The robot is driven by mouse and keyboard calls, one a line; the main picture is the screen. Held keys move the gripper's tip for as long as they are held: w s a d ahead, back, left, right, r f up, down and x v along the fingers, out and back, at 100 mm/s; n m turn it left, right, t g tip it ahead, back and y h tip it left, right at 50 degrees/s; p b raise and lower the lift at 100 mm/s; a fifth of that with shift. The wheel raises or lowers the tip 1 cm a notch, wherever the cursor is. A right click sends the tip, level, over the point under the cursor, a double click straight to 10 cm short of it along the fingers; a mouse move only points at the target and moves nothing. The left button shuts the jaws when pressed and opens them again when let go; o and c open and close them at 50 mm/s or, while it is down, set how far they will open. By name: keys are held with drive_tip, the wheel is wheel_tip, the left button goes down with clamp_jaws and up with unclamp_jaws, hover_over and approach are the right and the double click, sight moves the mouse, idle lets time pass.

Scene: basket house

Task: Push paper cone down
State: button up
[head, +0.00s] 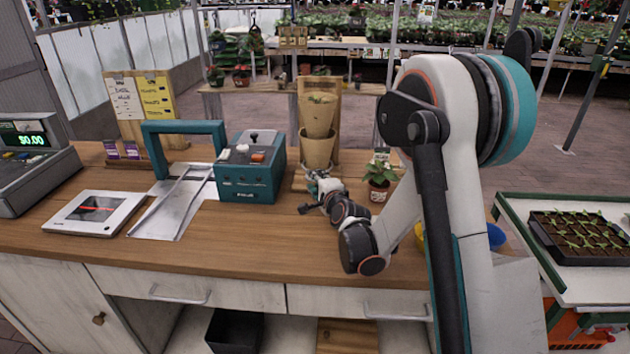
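Brown paper cones hang stacked, one above the other, on a wooden stand (333,92) at the back of the wooden counter. My gripper (308,176) is low in front of the stand, close below the lower paper cone. I cannot tell whether it touches the cone. The gripper is small in this view and partly hidden by its own wrist, so its opening cannot be made out.
A teal machine (252,168) stands left of my gripper. A small potted plant (379,178) stands close on its right. The counter front (240,245) is clear.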

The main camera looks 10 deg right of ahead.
drive_tip(key=v, duration=1)
drive_tip(key=shift+s+r, duration=0.1)
drive_tip(key=shift+s, duration=0.1)
